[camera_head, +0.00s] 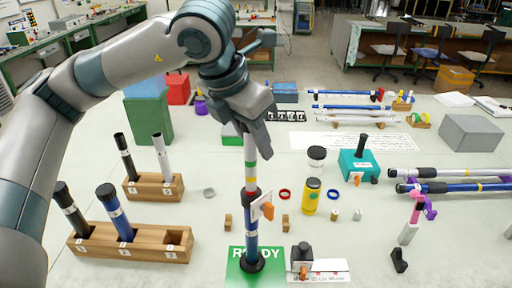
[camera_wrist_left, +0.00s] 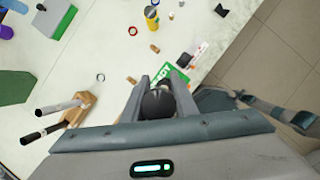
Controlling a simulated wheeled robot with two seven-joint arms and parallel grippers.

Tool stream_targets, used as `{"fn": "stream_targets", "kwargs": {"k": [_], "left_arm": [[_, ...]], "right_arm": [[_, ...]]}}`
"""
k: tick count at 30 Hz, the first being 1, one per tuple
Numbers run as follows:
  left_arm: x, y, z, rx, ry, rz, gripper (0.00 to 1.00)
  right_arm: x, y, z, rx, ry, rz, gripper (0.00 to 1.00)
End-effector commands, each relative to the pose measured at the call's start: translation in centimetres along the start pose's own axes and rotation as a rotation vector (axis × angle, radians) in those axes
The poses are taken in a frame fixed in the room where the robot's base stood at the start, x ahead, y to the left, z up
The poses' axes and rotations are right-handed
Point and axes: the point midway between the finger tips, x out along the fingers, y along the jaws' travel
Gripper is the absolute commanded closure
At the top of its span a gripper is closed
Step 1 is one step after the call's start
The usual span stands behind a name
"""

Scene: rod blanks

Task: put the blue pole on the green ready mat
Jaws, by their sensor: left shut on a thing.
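My left gripper (camera_head: 258,122) is shut on an upright pole (camera_head: 251,225) near its top; the pole has a white upper part with green and yellow bands, a dark collar and a blue lower part. Its black foot is over the green ready mat (camera_head: 236,276) and appears to rest on it, though exact contact is hard to tell. In the left wrist view, the fingers (camera_wrist_left: 160,98) flank the pole's dark round top (camera_wrist_left: 158,104), with the green mat (camera_wrist_left: 172,76) partly hidden beyond. Another blue pole (camera_head: 122,222) stands in the front wooden rack. My right gripper is not visible.
The front rack (camera_head: 95,245) has an empty right hole; a second rack (camera_head: 150,188) stands behind. A yellow bottle (camera_head: 311,196), a teal box (camera_head: 352,168) and a small black-topped block (camera_head: 301,257) stand to the right. Long poles (camera_head: 460,187) lie at the right edge.

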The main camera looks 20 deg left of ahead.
Motion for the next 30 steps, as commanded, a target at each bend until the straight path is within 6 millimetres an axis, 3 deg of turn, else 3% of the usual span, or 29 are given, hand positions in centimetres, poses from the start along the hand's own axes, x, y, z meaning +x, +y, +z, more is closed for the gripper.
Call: {"fn": "stream_targets", "kwargs": {"k": [6, 13, 14, 15, 16, 30], "left_arm": [[1.8, 0.0, -0.8, 0.001, 0.000, 0.001, 1.00], [1.9, 0.0, -0.8, 0.001, -0.001, 0.001, 1.00], [2.0, 0.0, -0.8, 0.001, 0.001, 0.000, 0.67], [2.0, 0.0, -0.8, 0.001, 0.001, 0.000, 0.58], [2.0, 0.0, -0.8, 0.001, 0.001, 0.000, 0.56], [1.3, 0.0, -0.8, 0.000, -0.001, 0.000, 0.56]], "right_arm": [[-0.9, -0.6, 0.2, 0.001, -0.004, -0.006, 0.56], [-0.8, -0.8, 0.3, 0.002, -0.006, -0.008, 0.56], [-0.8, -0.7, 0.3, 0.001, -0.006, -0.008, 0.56], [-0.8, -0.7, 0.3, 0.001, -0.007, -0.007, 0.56], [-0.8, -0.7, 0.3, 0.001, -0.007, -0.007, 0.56], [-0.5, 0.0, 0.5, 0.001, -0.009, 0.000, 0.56]]}}
